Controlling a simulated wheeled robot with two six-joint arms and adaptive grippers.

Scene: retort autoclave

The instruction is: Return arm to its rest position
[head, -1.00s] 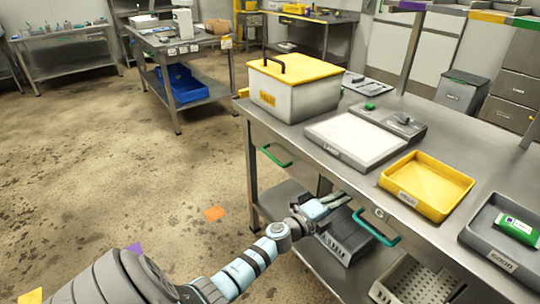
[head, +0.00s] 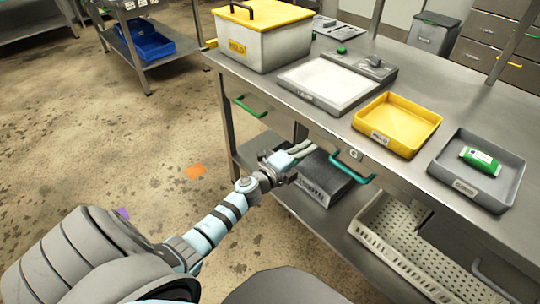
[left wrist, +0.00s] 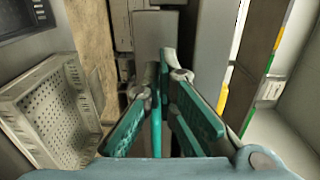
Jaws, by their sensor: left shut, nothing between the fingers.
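My left arm (head: 215,228) reaches forward from the lower left in the head view, pale blue and grey. Its gripper (head: 300,150) is at the front of the steel bench, below the tabletop and left of a green drawer handle (head: 350,167). A dark grey crate (head: 325,180) on the lower shelf shows just below and behind it. I cannot tell whether they touch. In the left wrist view the teal and grey fingers (left wrist: 164,60) are together, with nothing held. My right gripper is not in view.
The bench (head: 275,112) carries a yellow-lidded box (head: 262,50), a white-topped scale (head: 325,82), a yellow tray (head: 400,122) and a grey tray (head: 482,190) with a green packet (head: 480,160). A perforated basket (head: 400,250) sits below.

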